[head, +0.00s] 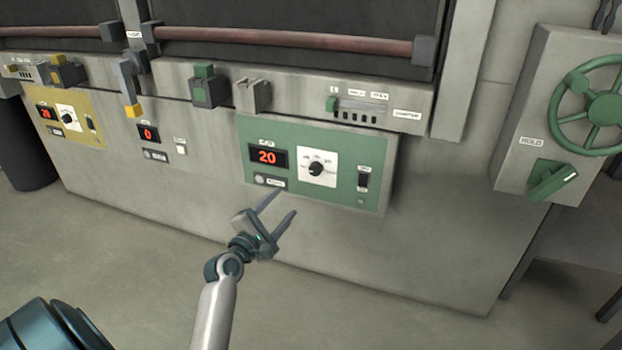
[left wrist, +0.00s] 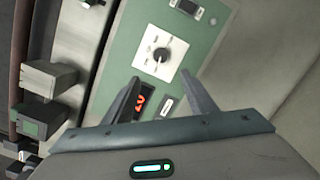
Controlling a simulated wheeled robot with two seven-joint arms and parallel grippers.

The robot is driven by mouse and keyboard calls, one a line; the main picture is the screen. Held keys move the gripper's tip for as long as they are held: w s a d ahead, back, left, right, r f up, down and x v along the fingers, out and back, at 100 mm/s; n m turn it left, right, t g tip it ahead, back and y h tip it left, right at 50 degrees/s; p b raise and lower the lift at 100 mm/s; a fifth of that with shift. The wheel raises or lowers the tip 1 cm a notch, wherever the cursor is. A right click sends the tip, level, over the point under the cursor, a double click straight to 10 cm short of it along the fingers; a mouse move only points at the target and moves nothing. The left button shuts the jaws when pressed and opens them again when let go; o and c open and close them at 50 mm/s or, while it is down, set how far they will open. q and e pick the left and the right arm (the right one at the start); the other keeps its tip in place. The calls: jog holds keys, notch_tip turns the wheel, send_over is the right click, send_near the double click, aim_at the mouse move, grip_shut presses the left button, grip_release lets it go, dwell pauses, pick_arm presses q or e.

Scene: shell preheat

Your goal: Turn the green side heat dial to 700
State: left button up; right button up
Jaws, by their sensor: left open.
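The green side panel (head: 340,140) is on the front of the grey furnace. Its heat dial (head: 316,169) is a small black knob on a white square plate with printed marks too small to read. The red display (head: 267,157) beside it reads 20. My left gripper (head: 280,206) is open and empty, below and to the left of the dial, apart from the panel. In the left wrist view the dial (left wrist: 161,55) shows beyond the open fingers (left wrist: 162,92), and the display (left wrist: 144,101) is partly hidden by a finger. My right gripper is not in view.
A black switch (head: 363,179) sits right of the dial. A yellow panel (head: 68,117) and a display reading 0 (head: 148,134) are to the left. A green handwheel (head: 591,106) and green hold lever (head: 552,182) are at the right. Floor in front is clear.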

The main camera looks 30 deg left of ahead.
pick_arm(q)
jog(key=shift+w, duration=0.1)
jog(key=b, duration=0.2)
send_near(313, 171)
jog(key=w, duration=0.7)
jog(key=shift+w+a+f, duration=0.1)
jog(key=shift+w+a, duration=0.15)
jog(key=shift+a, duration=0.1)
jog(key=shift+w, duration=0.4)
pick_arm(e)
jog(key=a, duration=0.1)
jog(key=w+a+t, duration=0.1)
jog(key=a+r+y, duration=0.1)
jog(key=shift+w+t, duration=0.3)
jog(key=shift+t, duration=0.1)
pick_arm(q)
jog(key=c, duration=1.1)
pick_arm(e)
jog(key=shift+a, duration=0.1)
